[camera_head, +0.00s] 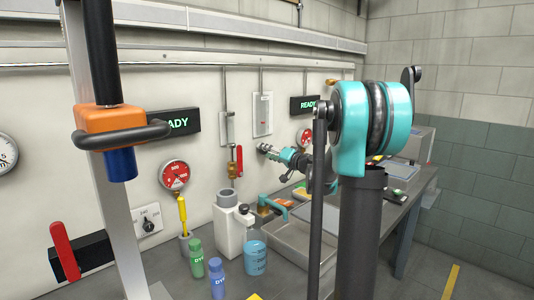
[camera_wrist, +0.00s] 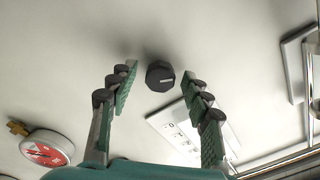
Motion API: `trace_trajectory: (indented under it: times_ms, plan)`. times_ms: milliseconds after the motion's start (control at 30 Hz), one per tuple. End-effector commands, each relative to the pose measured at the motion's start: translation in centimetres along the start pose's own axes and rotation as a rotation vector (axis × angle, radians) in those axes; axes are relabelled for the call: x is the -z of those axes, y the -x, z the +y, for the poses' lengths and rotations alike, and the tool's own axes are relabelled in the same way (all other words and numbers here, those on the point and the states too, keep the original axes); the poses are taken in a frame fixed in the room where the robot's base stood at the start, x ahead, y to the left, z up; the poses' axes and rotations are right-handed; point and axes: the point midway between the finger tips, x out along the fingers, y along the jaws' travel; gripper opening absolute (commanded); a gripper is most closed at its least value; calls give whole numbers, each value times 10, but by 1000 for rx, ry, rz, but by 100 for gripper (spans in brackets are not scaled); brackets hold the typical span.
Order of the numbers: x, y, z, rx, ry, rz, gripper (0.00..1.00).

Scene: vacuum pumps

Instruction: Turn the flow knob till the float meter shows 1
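A dark, faceted flow knob (camera_wrist: 160,76) with a light mark on its face sticks out of the pale wall in the wrist view. My gripper (camera_wrist: 158,82) is open, with one finger on each side of the knob and a visible gap to each. In the head view, my gripper (camera_head: 268,151) reaches the wall just below a tall white plate (camera_head: 262,114), which looks like the float meter. This plate also shows in the wrist view (camera_wrist: 178,127), partly behind the right finger. Its float reading is too small to tell.
A red dial gauge (camera_wrist: 46,148) is close by on the wall; another gauge (camera_head: 174,175) is further left. A red-handled valve (camera_head: 239,160) sits left of my gripper. A grey-white block (camera_head: 231,225), bottles (camera_head: 196,258) and a tray (camera_head: 285,245) stand on the bench below.

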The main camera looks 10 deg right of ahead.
Motion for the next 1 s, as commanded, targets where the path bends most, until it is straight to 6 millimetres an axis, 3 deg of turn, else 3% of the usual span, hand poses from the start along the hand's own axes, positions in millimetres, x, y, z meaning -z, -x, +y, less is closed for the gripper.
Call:
trace_trajectory:
  times_ms: [1000]
  plan:
    - [1,20,0,0,-2,1,51]
